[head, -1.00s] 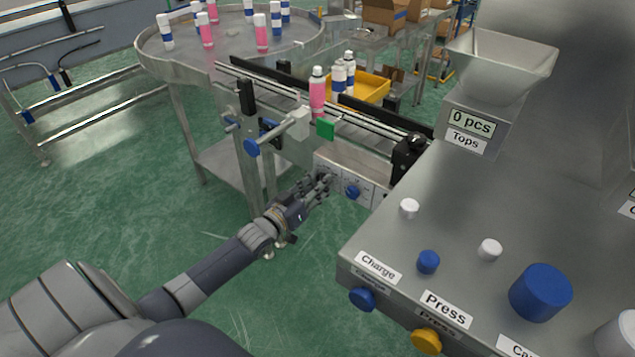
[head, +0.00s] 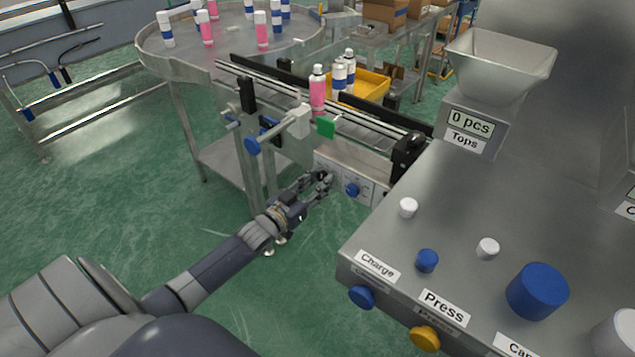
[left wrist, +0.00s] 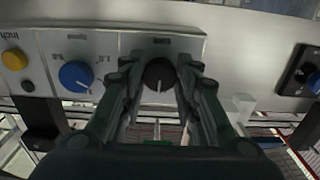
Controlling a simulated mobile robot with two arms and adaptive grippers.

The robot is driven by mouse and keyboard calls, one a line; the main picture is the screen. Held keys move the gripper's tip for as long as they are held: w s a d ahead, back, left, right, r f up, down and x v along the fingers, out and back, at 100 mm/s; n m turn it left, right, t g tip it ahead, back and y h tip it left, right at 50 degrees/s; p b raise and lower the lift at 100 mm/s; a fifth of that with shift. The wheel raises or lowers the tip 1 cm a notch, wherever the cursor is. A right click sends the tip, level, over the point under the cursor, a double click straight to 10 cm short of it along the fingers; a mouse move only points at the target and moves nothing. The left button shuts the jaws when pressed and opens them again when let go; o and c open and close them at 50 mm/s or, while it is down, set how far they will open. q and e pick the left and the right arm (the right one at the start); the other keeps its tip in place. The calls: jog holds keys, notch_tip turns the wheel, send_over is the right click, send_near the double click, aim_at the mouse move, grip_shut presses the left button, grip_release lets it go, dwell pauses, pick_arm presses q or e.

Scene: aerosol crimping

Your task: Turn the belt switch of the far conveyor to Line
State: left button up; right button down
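The conveyor's control panel (head: 336,176) is on the side of the far conveyor (head: 290,110) in the head view. In the left wrist view a dark round knob (left wrist: 158,75) with a white pointer mark sits on this panel (left wrist: 110,45), its mark toward the bottom of the picture. My left gripper (head: 325,184) is at the panel. In the left wrist view its fingertips (left wrist: 160,72) stand on either side of the dark knob, seemingly open; contact is unclear. The knob's label is too small to read. My right gripper is not in view.
A blue dial (left wrist: 75,76) and a yellow button (left wrist: 14,59) are beside the knob on the panel. Another black switch (left wrist: 300,72) is at the right. The crimping machine's top (head: 450,230) fills the right of the head view. A pink bottle (head: 318,90) stands on the belt.

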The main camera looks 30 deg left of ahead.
pick_arm(q)
jog(key=o, duration=0.3)
jog(key=s, duration=0.8)
jog(key=s+a, duration=0.1)
jog(key=s, duration=0.3)
dwell(0.5)
jog(key=s+d+f+g+y, duration=0.1)
jog(key=s+f+g, duration=0.4)
jog(key=f, duration=1)
jog(key=s+f+g+y, duration=0.15)
jog(key=s+f, duration=0.45)
jog(key=f, duration=0.8)
jog(key=s+d+f+g, duration=0.3)
jog(key=s+f, duration=0.3)
jog(key=s, duration=0.3)
jog(key=s+d+f+m+g+h, duration=0.1)
jog(key=s+d+f+g, duration=0.3)
jog(key=s, duration=0.6)
jog(key=s+d+f+g, duration=0.3)
jog(key=s+d+f, duration=0.4)
jog(key=s+f, duration=0.3)
jog(key=shift+s+m+g, duration=0.1)
jog(key=shift+m+g, duration=0.15)
jog(key=shift+m, duration=0.05)
